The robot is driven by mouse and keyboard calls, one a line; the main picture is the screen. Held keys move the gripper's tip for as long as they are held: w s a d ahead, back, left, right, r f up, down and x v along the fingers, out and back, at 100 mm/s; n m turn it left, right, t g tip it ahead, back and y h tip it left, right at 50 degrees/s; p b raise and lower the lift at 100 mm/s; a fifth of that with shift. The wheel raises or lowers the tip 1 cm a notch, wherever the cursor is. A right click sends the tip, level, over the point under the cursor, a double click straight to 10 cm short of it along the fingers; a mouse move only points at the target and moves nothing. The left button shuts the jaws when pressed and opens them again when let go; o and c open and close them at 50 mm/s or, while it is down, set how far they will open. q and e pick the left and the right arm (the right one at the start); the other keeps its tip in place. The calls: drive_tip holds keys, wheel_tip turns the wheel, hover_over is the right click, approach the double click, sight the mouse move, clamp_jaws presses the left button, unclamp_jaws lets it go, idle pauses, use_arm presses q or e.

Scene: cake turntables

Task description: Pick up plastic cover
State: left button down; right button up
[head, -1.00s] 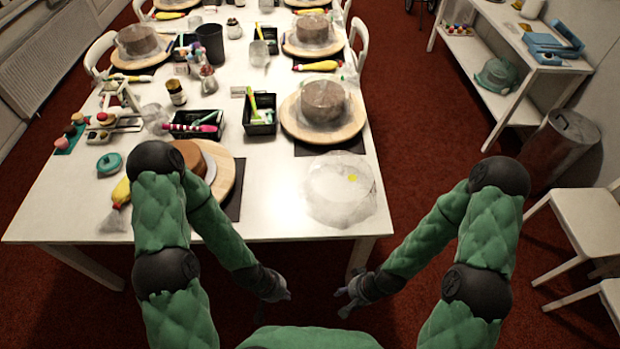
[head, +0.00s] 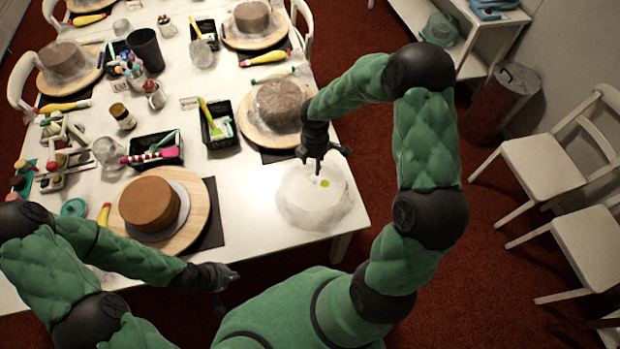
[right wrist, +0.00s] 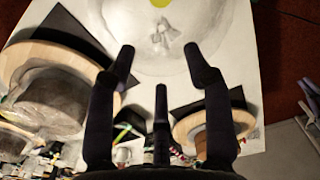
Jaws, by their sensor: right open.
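The clear plastic cover (head: 296,207), with a yellow spot on it, sits on the near right corner of the white table. In the right wrist view the cover (right wrist: 225,20) fills the top, with a small crumpled-looking piece at its middle. My right gripper (head: 318,171) is above the cover, its fingers pointing down. It is open and empty, and its fingers (right wrist: 163,58) show spread in the right wrist view. I cannot tell whether they touch the cover. My left gripper (head: 225,287) is low in front of the table's near edge, and its jaws are too small to read.
A brown cake (head: 150,203) stands uncovered on a wooden turntable (head: 203,205) left of the cover. A covered cake (head: 280,105) stands on another turntable (head: 247,125) behind it. Black trays (head: 218,133) hold tools. White chairs (head: 550,160) stand right of the table.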

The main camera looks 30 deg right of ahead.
sight(314, 177)
drive_tip(key=f, duration=0.6)
drive_tip(key=shift+s+f+b, duration=0.2)
drive_tip(key=shift+s+b, duration=0.05)
drive_tip(key=shift+b, duration=0.1)
drive_tip(key=f, duration=0.3)
drive_tip(key=shift+w+f, duration=0.2)
drive_tip(key=shift+f, duration=0.15)
clamp_jaws()
